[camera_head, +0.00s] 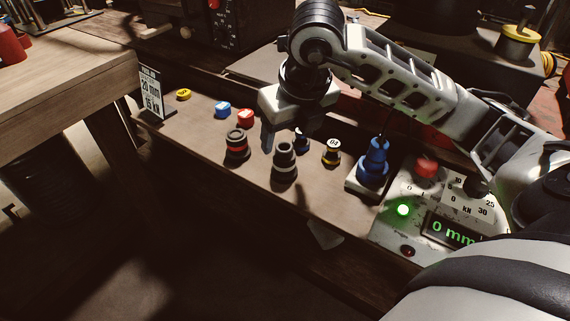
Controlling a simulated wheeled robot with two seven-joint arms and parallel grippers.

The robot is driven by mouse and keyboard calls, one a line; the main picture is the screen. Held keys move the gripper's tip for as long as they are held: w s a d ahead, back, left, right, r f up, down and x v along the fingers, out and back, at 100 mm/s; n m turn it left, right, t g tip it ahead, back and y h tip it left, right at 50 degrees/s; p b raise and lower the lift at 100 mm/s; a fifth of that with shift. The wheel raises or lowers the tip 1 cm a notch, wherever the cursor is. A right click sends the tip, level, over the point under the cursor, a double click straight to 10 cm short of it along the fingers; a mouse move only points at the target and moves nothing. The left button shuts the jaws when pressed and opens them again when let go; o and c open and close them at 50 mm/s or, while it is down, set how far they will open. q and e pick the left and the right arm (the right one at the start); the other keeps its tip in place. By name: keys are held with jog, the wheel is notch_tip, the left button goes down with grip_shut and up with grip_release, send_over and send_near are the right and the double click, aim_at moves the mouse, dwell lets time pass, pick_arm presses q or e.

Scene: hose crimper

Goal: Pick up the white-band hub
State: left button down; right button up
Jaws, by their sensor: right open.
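The white-band hub (285,163) is a dark stepped cylinder with a pale band near its base. It stands upright on the narrow wooden bench, near its front edge. My right gripper (285,136) points down from above, just behind and above the hub in the picture. Its fingers are apart, with nothing seen between them. The right-hand finger is hard to make out against the dark parts behind. A red-band hub (237,146) stands to the left. A yellow-band hub (331,153) stands to the right. A blue-toned hub (303,144) is partly hidden. My left gripper is out of view.
A blue fitting (375,162) on a pale base and a control panel (421,238) reading "0 mm" with a lit green lamp are at right. Blue (223,109), red (246,118) and yellow (183,94) small pieces and a sign card (151,93) are at left.

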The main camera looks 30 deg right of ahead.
aim_at(282, 150)
jog(key=shift+p+x, duration=0.45)
jog(key=shift+x, duration=3.05)
jog(key=shift+w+r, duration=0.1)
jog(key=shift+w, duration=0.1)
jog(key=c, duration=1.4)
grip_shut()
jog(key=shift+r, duration=0.2)
